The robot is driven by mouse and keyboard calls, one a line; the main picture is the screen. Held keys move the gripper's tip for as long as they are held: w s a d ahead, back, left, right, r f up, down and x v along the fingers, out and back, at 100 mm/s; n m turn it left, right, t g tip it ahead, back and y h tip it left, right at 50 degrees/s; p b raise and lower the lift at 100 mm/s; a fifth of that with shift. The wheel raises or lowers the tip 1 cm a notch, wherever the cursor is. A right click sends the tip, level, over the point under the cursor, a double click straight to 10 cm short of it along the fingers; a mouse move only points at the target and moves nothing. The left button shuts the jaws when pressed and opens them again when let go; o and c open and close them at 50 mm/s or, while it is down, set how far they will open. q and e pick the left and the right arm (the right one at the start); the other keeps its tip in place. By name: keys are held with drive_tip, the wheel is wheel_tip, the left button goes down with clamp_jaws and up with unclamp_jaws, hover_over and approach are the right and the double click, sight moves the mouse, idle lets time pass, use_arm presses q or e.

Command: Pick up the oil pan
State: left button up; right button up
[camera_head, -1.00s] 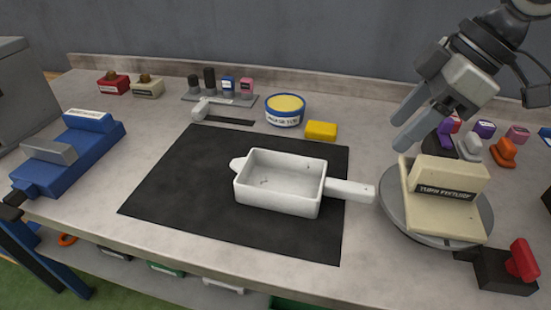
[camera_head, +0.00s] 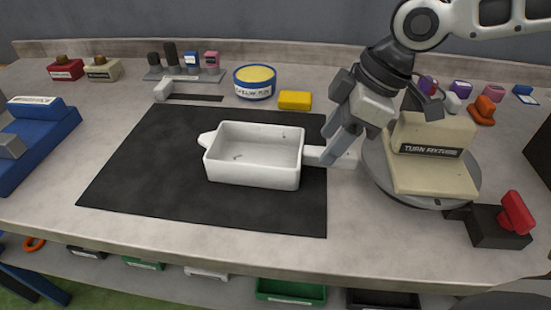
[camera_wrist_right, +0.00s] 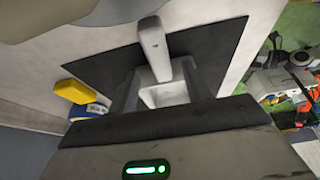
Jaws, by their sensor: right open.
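The oil pan (camera_head: 253,172) is a white rectangular pan on a black mat (camera_head: 135,170). Its short spout points left and its handle (camera_head: 345,160) points right, past the mat's edge. The pan also shows in the right wrist view (camera_wrist_right: 163,95), with its handle (camera_wrist_right: 153,45) toward the top. My right gripper (camera_head: 333,155) is open, with its fingers pointing down at the handle close to the pan body. I cannot tell whether the fingers touch it. The fingers hide part of the handle. My left gripper is not in view.
A round turntable with a cream turn fixture (camera_head: 435,180) stands close to the right of the handle. A red-handled switch (camera_head: 515,212) is at the front right. A yellow block (camera_head: 295,100) and a blue-and-white tub (camera_head: 255,85) stand behind the pan. The mat's left part is clear.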

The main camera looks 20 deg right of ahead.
drive_tip(key=x, duration=0.3)
drive_tip(key=shift+s+f+b, duration=0.1)
drive_tip(key=shift+f+b, duration=0.1)
drive_tip(key=shift+b, duration=0.15)
drive_tip(key=c, duration=1)
clamp_jaws()
drive_tip(key=shift+r, duration=0.15)
